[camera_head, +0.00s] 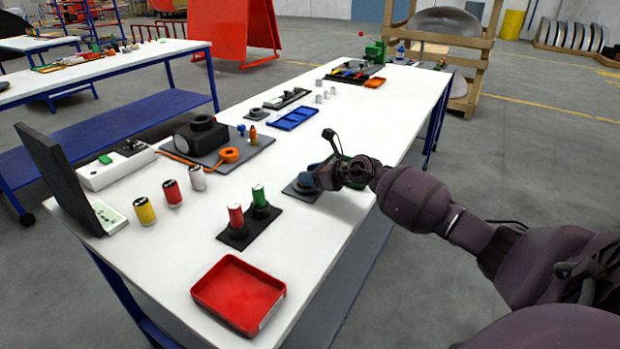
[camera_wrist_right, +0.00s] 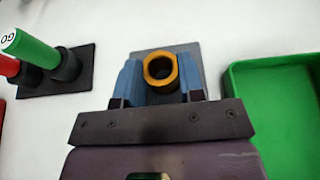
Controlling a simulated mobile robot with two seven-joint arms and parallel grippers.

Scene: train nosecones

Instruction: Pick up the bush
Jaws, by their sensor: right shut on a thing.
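The bush (camera_wrist_right: 172,72) is an orange-yellow ring with a dark bore. In the right wrist view it sits between the two blue fingers of my right gripper (camera_wrist_right: 158,84), which is shut on it. In the head view my right gripper (camera_head: 308,179) is low over a dark grey pad (camera_head: 299,193) near the table's right edge, and the gripper hides the bush. The pad also shows behind the bush in the right wrist view (camera_wrist_right: 190,52). I cannot tell whether the bush touches the pad. My left gripper is not in view.
A black holder (camera_head: 236,240) with a red and a green cylinder stands nearby. A green tray (camera_wrist_right: 236,110) lies just right of the gripper in the wrist view. A red tray (camera_head: 238,293) is at the near end of the white table. An orange ring part (camera_head: 229,155) lies farther left.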

